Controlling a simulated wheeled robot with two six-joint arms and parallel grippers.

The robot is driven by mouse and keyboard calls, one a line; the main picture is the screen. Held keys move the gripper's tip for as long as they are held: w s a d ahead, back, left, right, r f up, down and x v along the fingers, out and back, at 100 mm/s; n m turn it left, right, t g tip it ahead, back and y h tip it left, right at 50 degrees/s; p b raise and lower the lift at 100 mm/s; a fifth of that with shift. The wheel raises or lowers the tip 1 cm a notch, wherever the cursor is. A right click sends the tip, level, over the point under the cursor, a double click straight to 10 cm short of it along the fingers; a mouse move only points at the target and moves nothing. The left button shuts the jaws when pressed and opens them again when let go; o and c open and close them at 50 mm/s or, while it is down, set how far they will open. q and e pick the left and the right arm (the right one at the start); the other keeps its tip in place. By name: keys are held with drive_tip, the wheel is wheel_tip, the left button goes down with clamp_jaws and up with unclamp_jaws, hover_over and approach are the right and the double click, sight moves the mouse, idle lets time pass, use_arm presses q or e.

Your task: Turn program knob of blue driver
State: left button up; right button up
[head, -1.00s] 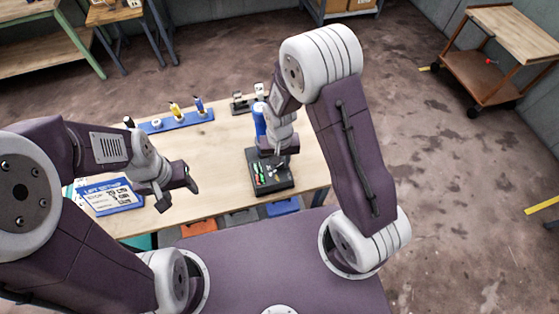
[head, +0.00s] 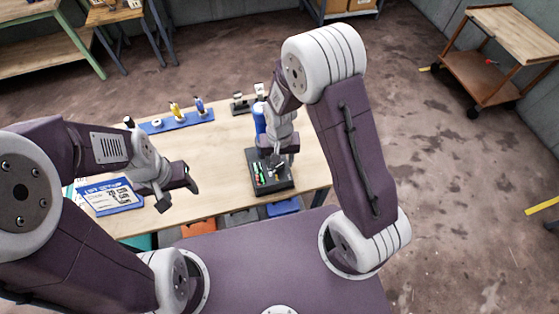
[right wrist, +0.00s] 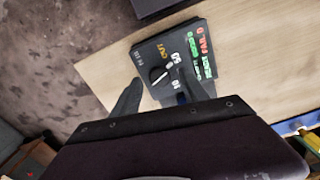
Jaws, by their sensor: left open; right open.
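A black box with a sloped control panel (head: 268,183) stands on the table. In the right wrist view the panel (right wrist: 182,60) has green, red, yellow and white markings and a small knob (right wrist: 158,74) with a white pointer. My right gripper (head: 276,165) is over the panel. Its open fingers (right wrist: 160,92) lie on either side of the knob's near side; I cannot tell whether they touch it. A blue upright body (head: 259,119) stands behind my right gripper, partly hidden by it. My left gripper (head: 178,196) is open and empty, left of the box.
A blue rack (head: 180,123) with yellow and blue tools is at the back left of the table. A blue and white printed sheet (head: 112,197) lies at the left. Orange, grey and blue bins (head: 284,207) line the front edge. Bare wood (head: 215,165) lies between my grippers.

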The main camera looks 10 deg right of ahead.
sight(280, 165)
wheel_tip(280, 165, up, 9)
drive_tip(key=shift+f+b, duration=0.2)
drive_tip(key=shift+b, duration=0.1)
drive_tip(key=s+d+f+n+t+b, duration=0.1)
drive_tip(key=s+d+b, duration=0.2)
drive_tip(key=s+d, duration=0.4)
drive_tip(key=shift+s+d+f, duration=0.2)
drive_tip(key=shift+s+d, duration=0.05)
drive_tip(key=shift+s, duration=0.6)
drive_tip(key=shift+w, duration=0.15)
